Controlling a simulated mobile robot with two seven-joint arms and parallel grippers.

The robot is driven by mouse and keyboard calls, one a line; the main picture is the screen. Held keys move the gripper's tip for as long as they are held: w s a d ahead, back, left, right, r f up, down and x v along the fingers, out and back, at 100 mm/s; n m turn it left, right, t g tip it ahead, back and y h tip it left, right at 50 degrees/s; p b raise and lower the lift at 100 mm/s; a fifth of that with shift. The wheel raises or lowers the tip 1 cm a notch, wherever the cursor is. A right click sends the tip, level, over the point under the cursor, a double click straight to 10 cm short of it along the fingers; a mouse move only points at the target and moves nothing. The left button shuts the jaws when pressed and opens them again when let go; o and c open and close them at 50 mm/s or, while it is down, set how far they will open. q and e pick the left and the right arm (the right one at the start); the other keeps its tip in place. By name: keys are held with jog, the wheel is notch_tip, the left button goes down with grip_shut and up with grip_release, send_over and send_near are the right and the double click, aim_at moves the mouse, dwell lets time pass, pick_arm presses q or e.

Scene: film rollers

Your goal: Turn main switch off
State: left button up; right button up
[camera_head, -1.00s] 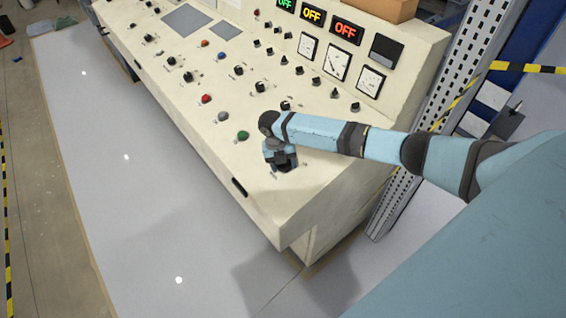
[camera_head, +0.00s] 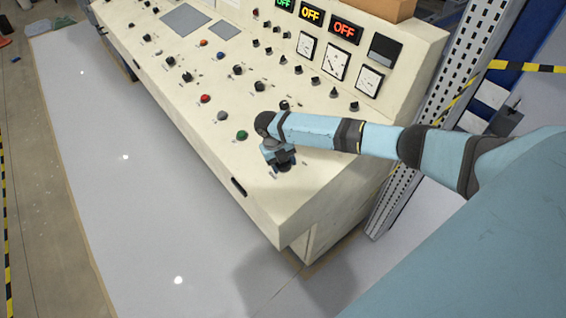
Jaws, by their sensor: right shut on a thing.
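The cream control console (camera_head: 215,100) carries rows of knobs, buttons and gauges. My right gripper (camera_head: 283,165) points down at the near right end of the sloping panel. It is shut on a dark switch there, taken to be the main switch, which the gripper and wrist almost fully hide. The switch's exact angle cannot be told. Three lit displays on the upright panel read OFF: a green one (camera_head: 284,4), a yellow one (camera_head: 311,15) and a red one (camera_head: 345,32). My left gripper is not in view.
A green button (camera_head: 242,135), a grey button (camera_head: 222,116) and a red button (camera_head: 205,98) sit left of my right gripper. A perforated metal post (camera_head: 470,60) stands right of the console. The grey floor (camera_head: 130,200) in front is clear.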

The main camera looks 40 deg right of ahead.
jog(key=o, duration=0.9)
jog(key=shift+r, duration=0.15)
jog(key=b+v, duration=0.1)
jog(key=v, duration=1.2)
jog(key=shift+a+r+b, duration=0.15)
jog(key=shift+r+b, duration=0.15)
jog(key=shift+b, duration=0.1)
